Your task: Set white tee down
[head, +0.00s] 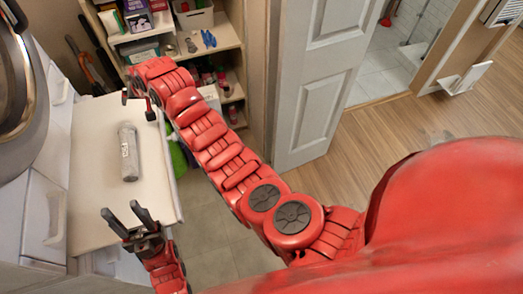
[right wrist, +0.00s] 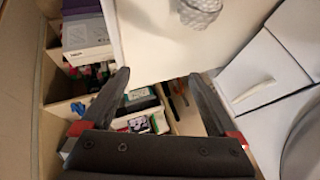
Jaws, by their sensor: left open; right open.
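A rolled light-grey bundle with a small pale label, which looks like the white tee (head: 128,152), lies on a white board (head: 92,190). Part of a patterned pale roll, likely the tee (right wrist: 198,10), shows at the top of the right wrist view on the white surface (right wrist: 160,45). My left gripper (head: 119,207) is open and empty near the board's front edge, apart from the roll. My right gripper (head: 137,106) is open at the board's far edge, beyond the roll. In the right wrist view its spread fingers (right wrist: 160,78) have nothing between them.
Shelves (head: 215,42) with boxes, bottles and tools stand behind the board. White drawers (head: 42,215) and a round-doored machine (head: 14,75) are on the left. A grey door (head: 318,75) stands to the right. The board is clear around the roll.

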